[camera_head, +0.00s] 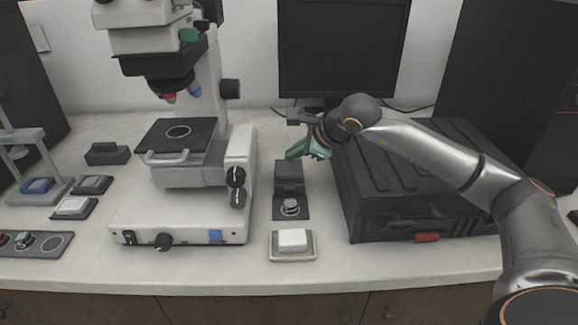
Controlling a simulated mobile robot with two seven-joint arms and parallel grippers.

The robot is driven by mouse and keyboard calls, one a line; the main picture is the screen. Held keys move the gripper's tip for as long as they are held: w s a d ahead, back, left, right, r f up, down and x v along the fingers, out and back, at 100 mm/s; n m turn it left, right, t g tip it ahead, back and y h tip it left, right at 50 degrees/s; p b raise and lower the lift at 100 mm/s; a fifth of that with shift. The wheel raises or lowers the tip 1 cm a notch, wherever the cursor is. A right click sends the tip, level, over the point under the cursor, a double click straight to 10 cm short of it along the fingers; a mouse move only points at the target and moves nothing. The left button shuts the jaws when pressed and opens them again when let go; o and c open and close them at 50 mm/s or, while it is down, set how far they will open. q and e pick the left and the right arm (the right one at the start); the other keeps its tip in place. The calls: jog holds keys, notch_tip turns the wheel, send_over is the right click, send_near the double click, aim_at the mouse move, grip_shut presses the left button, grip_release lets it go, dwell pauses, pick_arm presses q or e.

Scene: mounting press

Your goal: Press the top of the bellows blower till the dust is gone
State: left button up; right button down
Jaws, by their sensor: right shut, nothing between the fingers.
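I cannot pick out the bellows blower for certain. A dark block (289,173) stands upright in the middle of the bench, at the back of a dark plate (278,212). A small silver ring-shaped piece (290,207) sits on that plate in front of the block. No dust can be made out at this size. My right gripper (294,152) reaches in from the right with its greenish fingers shut and empty. It is at the upper back edge of the dark block; I cannot tell whether it touches. My left gripper is out of view.
A white microscope (180,205) stands left of the block. A large black case (400,205) lies to the right, under my right arm. A white block (292,240) sits in a shallow dish in front. A monitor (340,45) stands behind. The bench's front strip is clear.

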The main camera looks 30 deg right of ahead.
aim_at(294, 168)
dwell(0.8)
jog(key=shift+f, duration=0.1)
jog(key=shift+f+b, duration=0.35)
jog(key=shift+b, duration=0.15)
jog(key=shift+f+b, duration=0.85)
jog(key=shift+f, duration=0.05)
dwell(0.6)
jog(key=shift+r, duration=0.1)
jog(key=shift+r+p, duration=0.9)
jog(key=shift+r, duration=0.3)
jog(key=shift+r+p, duration=1.85)
jog(key=shift+r, duration=0.7)
